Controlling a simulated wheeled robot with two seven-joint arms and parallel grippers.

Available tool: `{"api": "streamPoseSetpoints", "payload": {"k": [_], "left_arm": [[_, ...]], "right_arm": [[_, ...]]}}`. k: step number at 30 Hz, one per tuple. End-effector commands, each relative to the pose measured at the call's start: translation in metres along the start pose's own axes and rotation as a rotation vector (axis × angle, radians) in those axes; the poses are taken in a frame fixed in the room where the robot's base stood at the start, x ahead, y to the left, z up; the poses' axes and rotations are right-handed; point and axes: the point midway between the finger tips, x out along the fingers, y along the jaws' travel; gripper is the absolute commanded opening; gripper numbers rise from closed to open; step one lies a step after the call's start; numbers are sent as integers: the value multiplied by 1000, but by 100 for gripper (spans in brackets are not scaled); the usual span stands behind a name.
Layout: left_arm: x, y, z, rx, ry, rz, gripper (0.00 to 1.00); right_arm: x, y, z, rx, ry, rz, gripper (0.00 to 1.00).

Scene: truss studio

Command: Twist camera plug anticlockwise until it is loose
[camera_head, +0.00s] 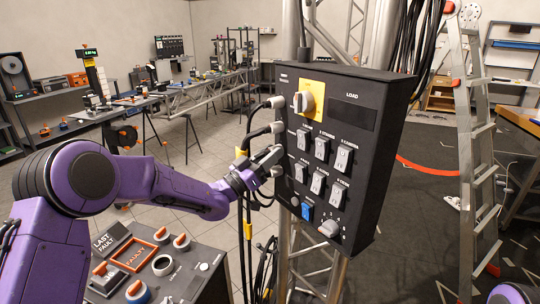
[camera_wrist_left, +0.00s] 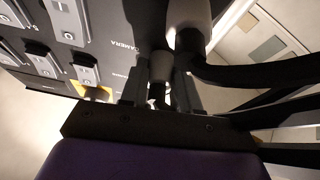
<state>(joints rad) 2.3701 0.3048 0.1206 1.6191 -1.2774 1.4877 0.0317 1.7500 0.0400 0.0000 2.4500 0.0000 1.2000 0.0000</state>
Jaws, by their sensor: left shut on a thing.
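The black control box (camera_head: 368,93) hangs on a truss, with several plugs along its left side. My left gripper (camera_head: 272,162) reaches this side from the left, below two grey plugs. In the left wrist view its two fingers (camera_wrist_left: 161,90) stand either side of a grey plug with a black cable, the camera plug (camera_wrist_left: 160,66), beside the printed word CAMERA on the box. The gripper is shut on this plug. In the head view the fingers mostly hide it. How far it is turned cannot be told. My right gripper is out of view.
Another grey plug (camera_head: 277,127) sits just above my gripper, and an upper plug (camera_head: 275,103) above that. Black cables hang close below and beside the gripper. A desk console (camera_head: 185,280) stands below my left arm. A ladder (camera_head: 470,150) stands at right.

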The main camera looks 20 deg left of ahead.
Motion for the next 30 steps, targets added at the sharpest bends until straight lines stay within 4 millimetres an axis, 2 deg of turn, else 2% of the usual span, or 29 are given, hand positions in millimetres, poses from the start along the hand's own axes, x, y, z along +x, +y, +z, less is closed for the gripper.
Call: {"api": "streamPoseSetpoints", "payload": {"k": [2,3,5,13,16,24,30], "left_arm": [[-1,1,2,-3,-4,1,0],[-1,1,2,-3,-4,1,37],[-1,1,2,-2,-4,1,56],[-1,0,1,0,-1,1,56],[-9,-1,2,0,-2,-1,56],[-71,-1,5,-2,0,-2,56],[-102,0,2,-2,-1,0,56]], "right_arm": [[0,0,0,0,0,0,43],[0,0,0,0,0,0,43],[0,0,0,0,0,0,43],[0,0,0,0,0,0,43],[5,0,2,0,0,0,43],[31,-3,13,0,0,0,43],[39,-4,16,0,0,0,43]]}}
